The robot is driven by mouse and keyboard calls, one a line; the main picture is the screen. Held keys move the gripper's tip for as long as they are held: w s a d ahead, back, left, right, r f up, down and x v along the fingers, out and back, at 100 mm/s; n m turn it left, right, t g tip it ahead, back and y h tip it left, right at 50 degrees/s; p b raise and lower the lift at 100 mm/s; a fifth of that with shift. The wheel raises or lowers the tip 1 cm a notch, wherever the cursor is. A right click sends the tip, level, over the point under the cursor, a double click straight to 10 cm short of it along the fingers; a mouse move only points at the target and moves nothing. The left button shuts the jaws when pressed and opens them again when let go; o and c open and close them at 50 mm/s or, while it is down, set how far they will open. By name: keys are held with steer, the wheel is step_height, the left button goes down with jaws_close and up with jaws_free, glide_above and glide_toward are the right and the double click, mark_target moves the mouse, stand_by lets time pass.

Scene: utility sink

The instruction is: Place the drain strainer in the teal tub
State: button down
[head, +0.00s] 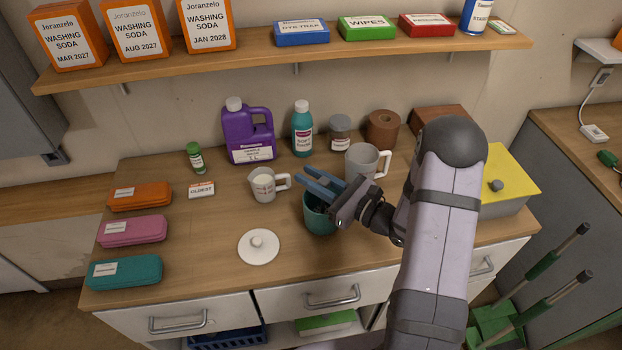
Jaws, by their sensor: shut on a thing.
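The teal tub (320,222) stands upright on the wooden counter, near the middle. My gripper (316,183) is at the tub's mouth, its two blue-grey fingers pointing left across the rim with a narrow gap between them. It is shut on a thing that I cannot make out. The fingers and wrist hide much of the tub's opening and whatever is inside. A flat white disc with a small knob (259,246) lies on the counter to the left of the tub; I cannot tell if it is a lid or the strainer. I see no other clear drain strainer.
A measuring cup with white contents (263,186) stands left of the gripper, and a grey mug (361,162) close behind it. Bottles and jars line the wall. Pencil-case-like pouches (132,231) lie at left. A yellow-lidded box (505,175) stands right.

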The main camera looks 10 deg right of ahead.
steer(key=shift+f, duration=0.5)
steer(key=shift+f, duration=0.1)
steer(key=shift+f, duration=0.15)
steer(key=c, duration=1.6)
jaws_free()
steer(key=shift+o, duration=0.2)
steer(key=shift+r, duration=0.25)
